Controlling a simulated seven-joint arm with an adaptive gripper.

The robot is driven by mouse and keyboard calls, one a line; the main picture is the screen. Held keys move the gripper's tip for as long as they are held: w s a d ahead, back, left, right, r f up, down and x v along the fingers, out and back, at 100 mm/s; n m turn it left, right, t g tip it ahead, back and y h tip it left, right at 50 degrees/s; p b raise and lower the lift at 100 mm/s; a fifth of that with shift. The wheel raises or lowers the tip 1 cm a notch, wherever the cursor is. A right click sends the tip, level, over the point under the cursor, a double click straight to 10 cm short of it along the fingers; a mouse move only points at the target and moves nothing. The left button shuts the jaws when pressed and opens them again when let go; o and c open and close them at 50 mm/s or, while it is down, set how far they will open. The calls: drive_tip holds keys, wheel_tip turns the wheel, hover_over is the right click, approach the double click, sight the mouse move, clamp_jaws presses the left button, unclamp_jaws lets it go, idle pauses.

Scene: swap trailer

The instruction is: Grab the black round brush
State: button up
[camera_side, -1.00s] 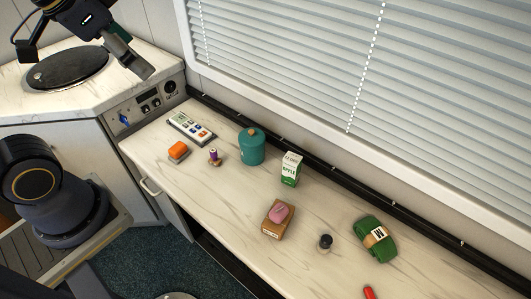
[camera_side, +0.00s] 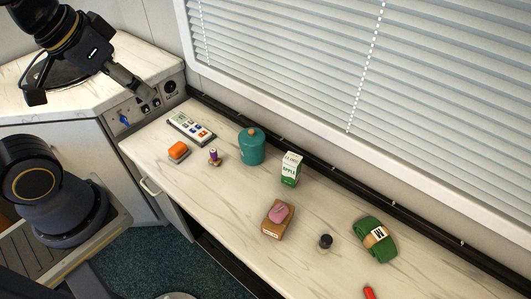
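A small dark round object (camera_side: 325,242), which looks like the black round brush, stands on the marble-look counter (camera_side: 240,205), towards the lower right of the side view. Its bristles are too small to make out. My gripper (camera_side: 146,93) is at the upper left, in the air in front of the control panel, far from the brush. It points down and to the right. Its fingers show as one narrow shape, so I cannot see a gap, and nothing shows in it.
Left of the brush is a wooden block (camera_side: 272,227) with a pink soap-like piece (camera_side: 279,214). Right is a green rolled item (camera_side: 370,236); below, a red object (camera_side: 369,292). Behind are a carton (camera_side: 291,169) and teal jar (camera_side: 252,148).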

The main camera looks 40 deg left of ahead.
drive_tip(key=w+d+r+n+h, duration=0.1)
drive_tip(key=w+d+r+n, duration=0.2)
drive_tip(key=w+r+n, duration=0.5)
drive_tip(key=w+d+f+n, duration=0.1)
drive_tip(key=w+d+f, duration=0.1)
drive_tip(key=w+d, duration=0.45)
drive_tip(key=m+g+y, duration=0.1)
drive_tip(key=g, duration=0.5)
hover_over(327, 238)
wheel_tip(327, 238, down, 30)
drive_tip(key=f, duration=0.9)
drive_tip(key=shift+s+f, duration=0.25)
drive_tip(key=shift+s, duration=0.05)
drive_tip(key=shift+w+f, duration=0.15)
drive_tip(key=shift+f, duration=1.45)
drive_tip(key=shift+w+f, duration=0.1)
drive_tip(key=shift+f, duration=1.45)
drive_tip(key=shift+c, duration=0.2)
